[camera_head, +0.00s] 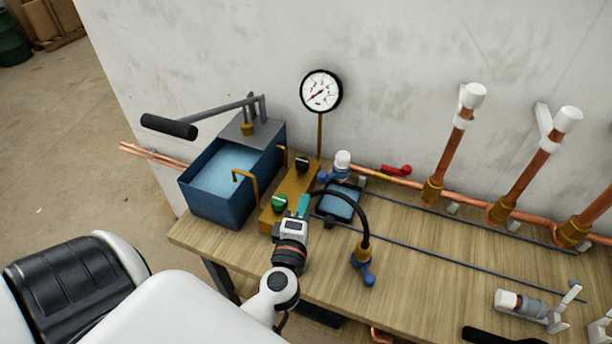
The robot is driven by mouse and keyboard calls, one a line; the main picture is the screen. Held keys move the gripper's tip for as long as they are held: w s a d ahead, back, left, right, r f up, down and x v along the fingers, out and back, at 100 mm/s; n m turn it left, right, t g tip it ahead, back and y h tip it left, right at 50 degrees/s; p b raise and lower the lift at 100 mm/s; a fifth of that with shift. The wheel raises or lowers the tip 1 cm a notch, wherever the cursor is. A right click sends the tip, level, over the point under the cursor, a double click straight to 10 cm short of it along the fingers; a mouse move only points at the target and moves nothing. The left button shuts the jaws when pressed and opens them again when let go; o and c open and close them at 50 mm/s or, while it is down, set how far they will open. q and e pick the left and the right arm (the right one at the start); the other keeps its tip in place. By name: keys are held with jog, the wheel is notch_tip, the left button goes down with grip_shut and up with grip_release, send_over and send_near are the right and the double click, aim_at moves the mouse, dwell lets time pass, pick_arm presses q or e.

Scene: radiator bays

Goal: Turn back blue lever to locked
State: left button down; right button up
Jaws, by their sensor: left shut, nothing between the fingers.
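A blue lever (364,272) sits on a brass fitting (361,252) at the end of a black hose (358,205), at the front middle of the bench. Another blue handle (334,174) shows at the back, below a white cap (342,160). I cannot tell from this view which one the task means, or whether either is locked. My left gripper (303,207) is shut and empty. It is beside the green knob (279,203) on the brass block, left of the front blue lever and apart from it. My right gripper is not in view.
A blue water tank (212,204) with a black-handled pump lever (170,127) stands at the left. A pressure gauge (321,91) rises behind the block. A red lever (397,170) and copper pipes (512,190) line the wall. The wooden bench (440,280) is mostly bare at middle right.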

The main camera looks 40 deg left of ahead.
aim_at(335, 172)
pick_arm(q)
jog(key=p+x, duration=0.1)
jog(key=x, duration=0.6)
jog(key=shift+w+n+y, duration=0.3)
jog(key=shift+w+y, duration=0.05)
jog(key=shift+y, duration=0.05)
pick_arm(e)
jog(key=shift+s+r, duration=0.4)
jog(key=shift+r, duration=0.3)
pick_arm(q)
jog(key=shift+d+g, duration=0.15)
jog(key=shift+g, duration=0.15)
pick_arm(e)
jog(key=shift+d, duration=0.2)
